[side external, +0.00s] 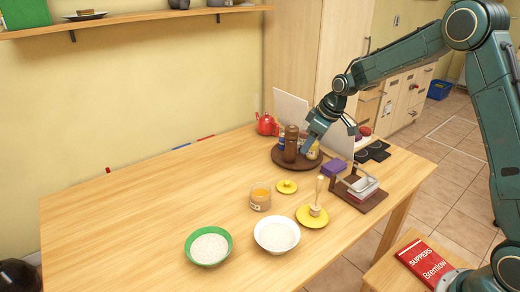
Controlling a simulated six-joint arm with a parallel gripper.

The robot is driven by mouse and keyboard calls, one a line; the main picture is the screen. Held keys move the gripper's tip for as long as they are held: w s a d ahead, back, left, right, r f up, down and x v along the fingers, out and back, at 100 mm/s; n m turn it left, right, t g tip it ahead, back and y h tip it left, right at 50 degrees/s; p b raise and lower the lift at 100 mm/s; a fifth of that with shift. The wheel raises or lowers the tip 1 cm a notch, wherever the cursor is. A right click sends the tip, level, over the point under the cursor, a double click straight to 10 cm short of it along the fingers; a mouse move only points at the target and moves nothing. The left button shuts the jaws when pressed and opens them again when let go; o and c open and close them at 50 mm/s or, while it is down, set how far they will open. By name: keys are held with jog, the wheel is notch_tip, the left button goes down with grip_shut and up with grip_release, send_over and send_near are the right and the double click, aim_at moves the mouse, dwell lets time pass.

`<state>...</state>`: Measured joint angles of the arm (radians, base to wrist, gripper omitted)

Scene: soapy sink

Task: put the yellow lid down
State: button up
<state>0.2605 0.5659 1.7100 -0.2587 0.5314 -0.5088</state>
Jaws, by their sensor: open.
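The yellow lid (287,186) lies flat on the wooden table, with a small knob on top. It is just behind and to the right of an open glass jar (260,197) with orange contents. My gripper (331,142) is open over the right side of a dark round turntable (283,160), behind the lid and to its right. It is clear of the lid. Part of the turntable and its bottles is hidden behind my gripper.
Several bottles stand on the turntable, including a brown one (291,145). A yellow dish (312,216) with an upright wooden tool, a white bowl (277,236) and a green bowl (208,246) are in front. A wooden rack (362,200) stands right. The table's left side is clear.

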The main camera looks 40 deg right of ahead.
jog(key=s+a+r+m+h, duration=0.1)
jog(key=s+a+r, duration=0.2)
jog(key=s+r, duration=0.45)
jog(key=s+a+r+m, duration=0.1)
jog(key=s+a+r, duration=0.2)
jog(key=s+r, duration=0.5)
jog(key=s+a+m+t, duration=0.1)
jog(key=s+a+m, duration=0.1)
jog(key=s, duration=1.8)
jog(key=shift+s+m+h, duration=0.15)
jog(key=shift+m+h, duration=0.15)
jog(key=shift+m, duration=0.1)
